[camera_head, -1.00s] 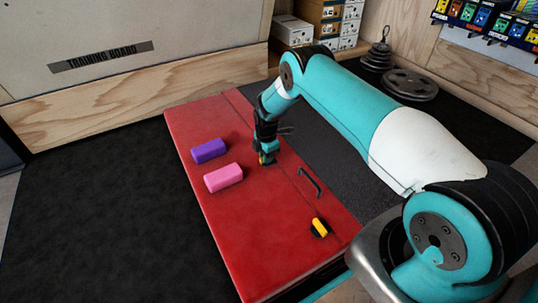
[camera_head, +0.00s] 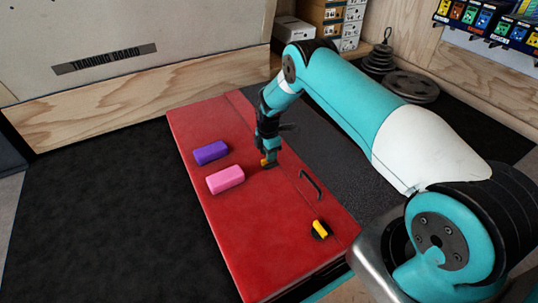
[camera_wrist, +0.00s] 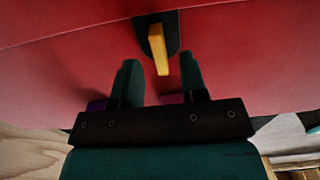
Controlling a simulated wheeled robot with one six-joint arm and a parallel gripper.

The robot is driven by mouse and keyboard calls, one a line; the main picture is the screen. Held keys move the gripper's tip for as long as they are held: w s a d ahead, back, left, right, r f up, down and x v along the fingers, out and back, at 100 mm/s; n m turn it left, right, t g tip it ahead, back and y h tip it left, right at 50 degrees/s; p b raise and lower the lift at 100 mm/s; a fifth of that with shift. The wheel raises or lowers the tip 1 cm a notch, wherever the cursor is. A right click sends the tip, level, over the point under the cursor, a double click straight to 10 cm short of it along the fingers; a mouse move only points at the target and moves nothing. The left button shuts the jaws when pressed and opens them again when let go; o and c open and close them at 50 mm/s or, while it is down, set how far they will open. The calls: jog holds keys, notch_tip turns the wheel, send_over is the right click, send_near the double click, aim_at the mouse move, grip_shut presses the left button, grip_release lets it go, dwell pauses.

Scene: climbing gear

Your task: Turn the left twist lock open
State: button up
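The left twist lock (camera_head: 265,163) is a small yellow lever on a dark base, on the red box lid at its far end. My gripper (camera_head: 271,158) points down over it and partly hides it. In the wrist view, the open fingers (camera_wrist: 158,64) stand on either side of the yellow lever (camera_wrist: 158,48), with a gap on both sides. The lever lies about in line with the fingers. Another yellow twist lock (camera_head: 320,230) sits nearer on the same lid, its lever slanted. A dark handle (camera_head: 310,184) lies between the two locks.
A purple block (camera_head: 210,153) and a pink block (camera_head: 225,179) lie on the red lid (camera_head: 265,240) left of my gripper. Weight plates (camera_head: 410,87) and boxes (camera_head: 320,15) stand behind. The dark floor at left is clear.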

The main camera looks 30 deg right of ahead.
notch_tip(320, 180, up, 15)
jog(key=p, duration=0.6)
jog(key=shift+f, duration=0.15)
